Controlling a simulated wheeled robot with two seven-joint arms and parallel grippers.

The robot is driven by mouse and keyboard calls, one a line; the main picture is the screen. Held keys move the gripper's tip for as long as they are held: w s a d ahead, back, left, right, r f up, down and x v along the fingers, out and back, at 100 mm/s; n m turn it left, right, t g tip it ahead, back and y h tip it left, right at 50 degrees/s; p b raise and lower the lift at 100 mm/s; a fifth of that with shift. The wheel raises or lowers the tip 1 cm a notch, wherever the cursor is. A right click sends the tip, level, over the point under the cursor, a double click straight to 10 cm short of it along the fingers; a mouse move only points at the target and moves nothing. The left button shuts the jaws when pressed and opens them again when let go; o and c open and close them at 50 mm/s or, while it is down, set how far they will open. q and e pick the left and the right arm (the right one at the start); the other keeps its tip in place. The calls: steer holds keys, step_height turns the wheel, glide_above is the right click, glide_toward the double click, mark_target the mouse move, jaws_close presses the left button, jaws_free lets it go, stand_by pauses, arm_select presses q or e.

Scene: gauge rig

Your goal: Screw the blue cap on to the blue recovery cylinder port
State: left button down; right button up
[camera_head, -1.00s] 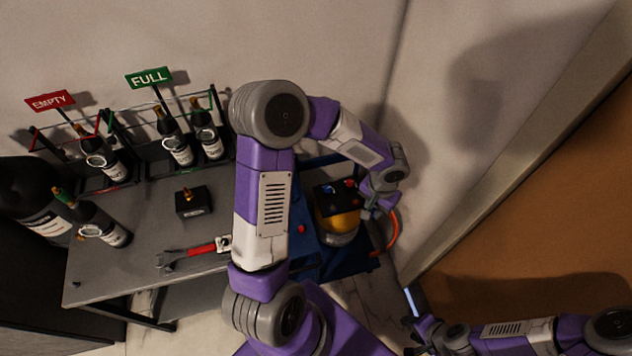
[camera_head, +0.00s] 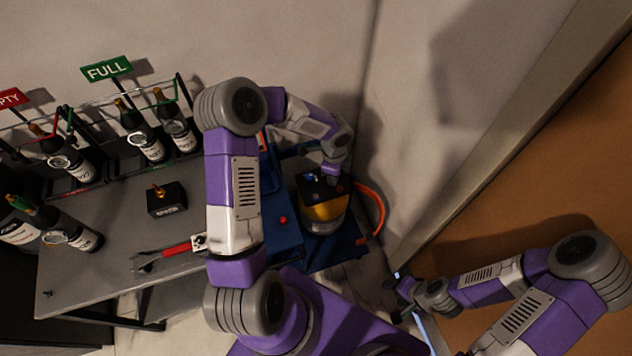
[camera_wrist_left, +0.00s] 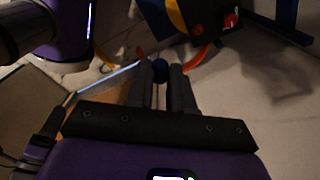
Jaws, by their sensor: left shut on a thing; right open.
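The recovery cylinder (camera_head: 326,212) is yellow with a dark top and stands on the blue cart; in the left wrist view its yellow side (camera_wrist_left: 175,14) and dark top (camera_wrist_left: 212,12) show at the upper edge. My left gripper (camera_head: 333,178) is above and beside the cylinder's top in the head view. The blue port cannot be made out clearly. My right gripper (camera_head: 396,287) is open and empty at lower right, apart from the cart.
An orange hose (camera_head: 377,205) curves beside the cylinder. The grey bench (camera_head: 115,235) at left holds a red wrench (camera_head: 172,251), a black box (camera_head: 166,199) and several dark bottles. FULL (camera_head: 107,69) and EMPTY signs stand behind. A wall is close on the right.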

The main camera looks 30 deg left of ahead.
arm_select(q)
steer(key=shift+w+a+f+m+b, duration=0.6)
steer(key=shift+a+f+m, duration=0.7)
steer(key=shift+f+m, duration=1.75)
steer(key=shift+w+a+f+m+b, duration=0.65)
steer(key=shift+a+f+m, duration=1.05)
steer(key=shift+m, duration=2.25)
steer(key=shift+w+a+f+m+b, duration=0.4)
steer(key=shift+a+f+m+b, duration=0.45)
steer(key=shift+f+m, duration=2.35)
steer(key=shift+r+m, duration=0.2)
steer(key=shift+m, duration=0.2)
steer(key=shift+f+b, duration=1.9)
steer(key=shift+f, duration=0.55)
steer(key=shift+f, duration=0.2)
steer(key=shift+f+b, duration=1)
steer(key=shift+b, duration=0.05)
steer(key=shift+f, duration=0.1)
